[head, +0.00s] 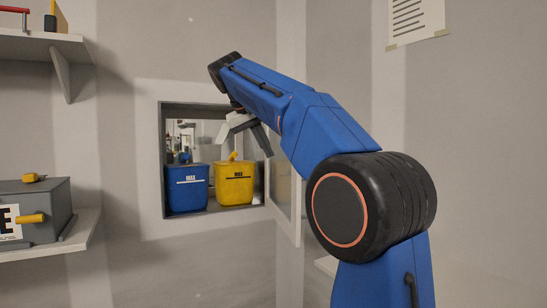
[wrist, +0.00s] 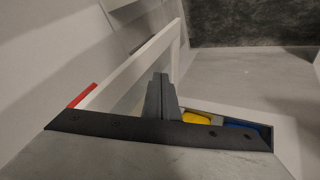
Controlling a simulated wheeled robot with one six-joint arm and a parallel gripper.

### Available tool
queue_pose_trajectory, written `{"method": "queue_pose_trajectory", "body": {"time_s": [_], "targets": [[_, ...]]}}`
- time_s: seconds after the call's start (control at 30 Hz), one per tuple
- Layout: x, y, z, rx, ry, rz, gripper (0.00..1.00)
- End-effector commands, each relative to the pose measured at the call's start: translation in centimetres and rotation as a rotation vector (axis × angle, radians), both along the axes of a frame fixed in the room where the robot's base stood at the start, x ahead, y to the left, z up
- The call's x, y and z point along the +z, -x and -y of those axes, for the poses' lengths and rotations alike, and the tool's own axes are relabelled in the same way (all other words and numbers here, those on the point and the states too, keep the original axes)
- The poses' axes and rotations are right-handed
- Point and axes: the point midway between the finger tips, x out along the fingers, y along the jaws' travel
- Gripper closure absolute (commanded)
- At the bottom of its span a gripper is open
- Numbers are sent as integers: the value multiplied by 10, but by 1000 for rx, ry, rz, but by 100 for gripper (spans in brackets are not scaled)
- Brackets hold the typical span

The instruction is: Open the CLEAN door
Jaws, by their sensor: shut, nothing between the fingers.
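A door with a white frame and clear pane (head: 287,205) stands swung out at the right side of a wall opening in the head view. In the wrist view, the white-framed door (wrist: 135,62) runs diagonally, with a red piece, perhaps its handle (wrist: 82,96), at its lower left. No CLEAN label is readable. My gripper (head: 265,148) is in front of the opening's upper right part. Its fingers are together and empty in the wrist view (wrist: 161,80), beside the door; whether they touch it, I cannot tell.
In the opening stand a blue container (head: 187,190) and a yellow container (head: 235,188), both marked MAX. Left are an upper shelf (head: 35,47) and a lower shelf (head: 75,235) bearing a grey box (head: 60,205). A paper sheet (head: 416,17) hangs at the upper right.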

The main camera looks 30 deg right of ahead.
Motion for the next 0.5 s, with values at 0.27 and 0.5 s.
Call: {"method": "queue_pose_trajectory", "body": {"time_s": [0.27,0.5], "targets": [[-37,-10,26,-3,-1,-2,100],[-71,-21,49,-2,-1,-2,100]]}}
